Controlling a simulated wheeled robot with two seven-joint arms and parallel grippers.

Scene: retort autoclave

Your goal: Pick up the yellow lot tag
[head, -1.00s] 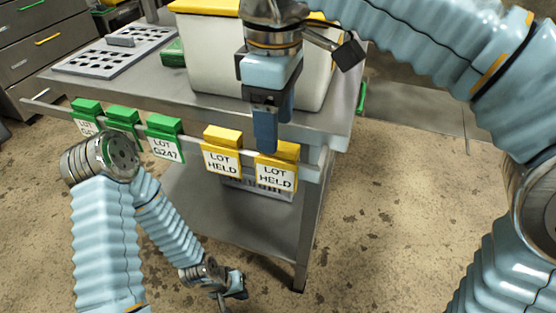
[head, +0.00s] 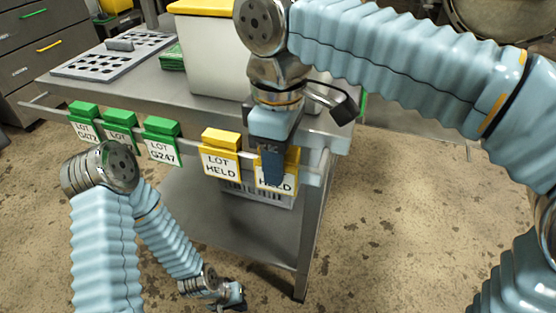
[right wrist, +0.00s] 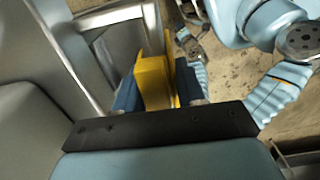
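Two yellow lot tags reading "LOT HELD" hang on the rail at the table's front edge: the left yellow tag (head: 220,160) is clear, the right yellow tag (head: 292,162) is partly hidden by my right gripper (head: 271,165). In the right wrist view, a yellow tag (right wrist: 154,82) stands between the two blue fingers of my right gripper (right wrist: 158,88), one on each side. The fingers look apart and around it; firm contact cannot be made out. My left gripper (head: 232,296) is low beside the table, away from the tags; its fingers are too small to read.
Several green lot tags (head: 161,142) hang on the same rail (head: 52,109) to the left. A white bin (head: 212,70) with a yellow lid and a perforated grey tray (head: 112,55) stand on the steel table. The floor at right is clear.

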